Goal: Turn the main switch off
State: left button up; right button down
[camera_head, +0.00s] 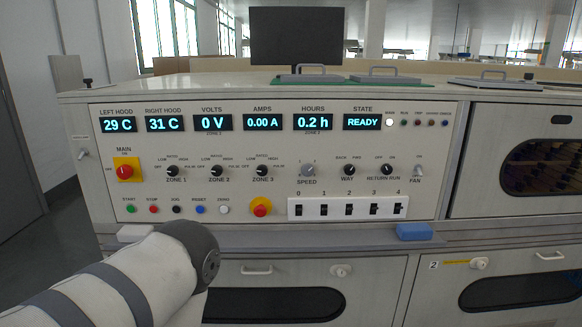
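The main switch (125,171) is a red rotary knob on a square yellow plate at the left of the white control panel. The word MAIN stands above it, with small position labels at the top and left. The knob is too small to tell which label it points to. The panel's displays (212,123) are lit, and the state display (362,122) reads READY. A white and grey link of my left arm comes in from the lower left, below the switch and apart from it in the picture. Neither of my grippers is in view.
Zone knobs (217,171) sit right of the switch, with small push buttons (176,210) and a red knob on yellow (260,207) lower down. Rocker switches (349,209) are at lower right. A ledge (330,247) carrying a blue block (413,232) runs below the panel.

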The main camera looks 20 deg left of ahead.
aim_at(125, 172)
jog(key=u, duration=1.65)
